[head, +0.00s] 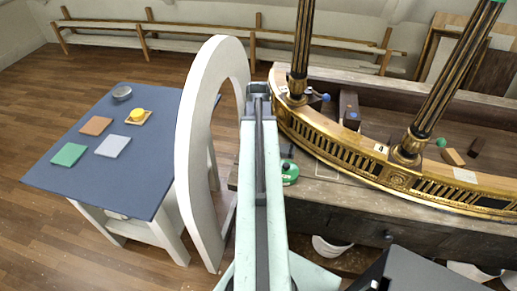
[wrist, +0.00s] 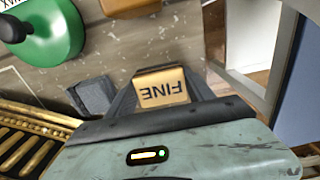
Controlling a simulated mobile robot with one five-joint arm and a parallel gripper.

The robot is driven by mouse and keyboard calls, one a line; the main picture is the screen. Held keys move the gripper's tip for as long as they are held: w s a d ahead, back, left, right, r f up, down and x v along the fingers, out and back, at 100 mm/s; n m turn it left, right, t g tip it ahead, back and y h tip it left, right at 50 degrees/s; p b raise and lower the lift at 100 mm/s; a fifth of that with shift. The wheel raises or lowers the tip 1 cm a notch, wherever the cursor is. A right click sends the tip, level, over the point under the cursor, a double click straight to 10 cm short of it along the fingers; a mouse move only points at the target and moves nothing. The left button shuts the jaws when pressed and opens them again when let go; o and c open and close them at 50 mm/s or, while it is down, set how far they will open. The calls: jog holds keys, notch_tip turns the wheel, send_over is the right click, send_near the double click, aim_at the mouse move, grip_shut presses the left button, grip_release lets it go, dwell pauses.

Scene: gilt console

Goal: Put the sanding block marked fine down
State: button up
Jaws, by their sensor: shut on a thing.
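The sanding block marked FINE (wrist: 162,86) is tan, with dark letters that read upside down in the wrist view. My gripper (wrist: 163,92) is shut on it, with one dark finger on each side. In the head view my arm reaches away up the middle, and the block cannot be made out there. In the wrist view the wooden bench top (wrist: 120,55) shows beyond the block. I cannot tell the gap between them.
A white arch (head: 195,150) stands close to my arm. The gilt console rail (head: 370,165) is right. The blue table (head: 150,180) has bare room in front.

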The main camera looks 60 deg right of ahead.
jog(key=shift+f, duration=0.25)
jog(key=o, duration=1.6)
jog(key=shift+r, duration=0.1)
notch_tip(320, 180, up, 12)
jog(key=p, duration=1.2)
jog(key=shift+r, duration=0.15)
